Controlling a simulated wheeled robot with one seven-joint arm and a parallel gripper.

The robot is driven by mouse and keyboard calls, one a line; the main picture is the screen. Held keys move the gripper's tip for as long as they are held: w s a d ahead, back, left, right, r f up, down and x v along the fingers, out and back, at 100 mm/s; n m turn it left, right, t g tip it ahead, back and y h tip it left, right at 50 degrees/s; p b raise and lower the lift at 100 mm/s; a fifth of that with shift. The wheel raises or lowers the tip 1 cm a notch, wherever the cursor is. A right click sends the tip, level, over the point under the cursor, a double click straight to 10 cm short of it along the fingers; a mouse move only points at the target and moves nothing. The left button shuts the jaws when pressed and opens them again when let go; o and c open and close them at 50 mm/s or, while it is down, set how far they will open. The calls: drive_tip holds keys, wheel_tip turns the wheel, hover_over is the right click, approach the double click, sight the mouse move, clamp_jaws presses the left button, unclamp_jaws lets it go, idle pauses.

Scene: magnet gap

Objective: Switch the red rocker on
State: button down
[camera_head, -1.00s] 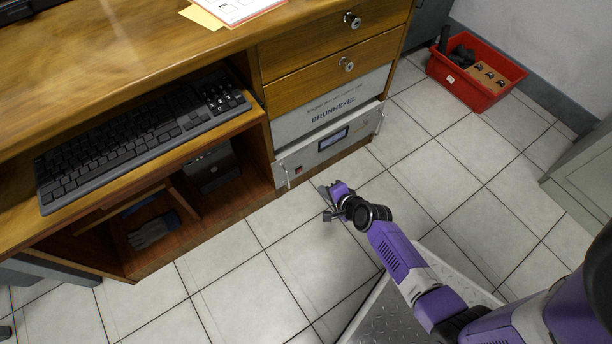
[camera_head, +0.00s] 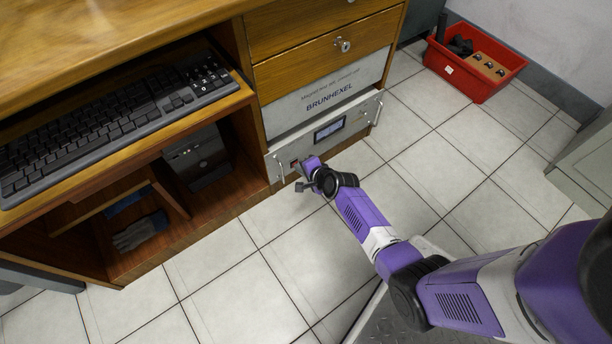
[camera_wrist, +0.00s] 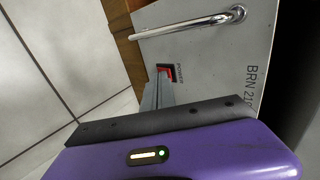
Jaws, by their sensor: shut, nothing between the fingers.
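The red rocker (camera_wrist: 171,70) sits in a black frame beside the word POWER on the light grey front panel (camera_wrist: 215,65) in the wrist view. Its lower part is hidden by my fingertips, and I cannot tell which way it is tilted. In the head view the panel (camera_head: 358,123) is the lowest front of the cabinet, with the rocker at its left end. My gripper (camera_wrist: 161,74) is shut and empty. Its tips are right at the rocker; I cannot tell whether they touch it. In the head view my gripper (camera_head: 301,175) is in front of the panel's left end.
A chrome handle (camera_wrist: 190,25) stands out from the panel close to the rocker. A lit display (camera_head: 329,129) is in the panel's middle. The BRUNHEXEL panel (camera_head: 300,112) and wooden drawers are above. A red crate (camera_head: 465,80) stands far right. The tiled floor in front is clear.

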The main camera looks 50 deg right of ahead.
drive_tip(key=shift+w+r, duration=0.1)
idle(0.3)
drive_tip(key=shift+w+d+g+p, duration=0.2)
drive_tip(key=shift+g+p, duration=0.1)
drive_tip(key=shift+p, duration=0.45)
drive_tip(key=shift+r, duration=0.1)
drive_tip(key=shift+a+r+p, duration=0.1)
drive_tip(key=shift+r+p, duration=0.65)
drive_tip(key=shift+p, duration=0.15)
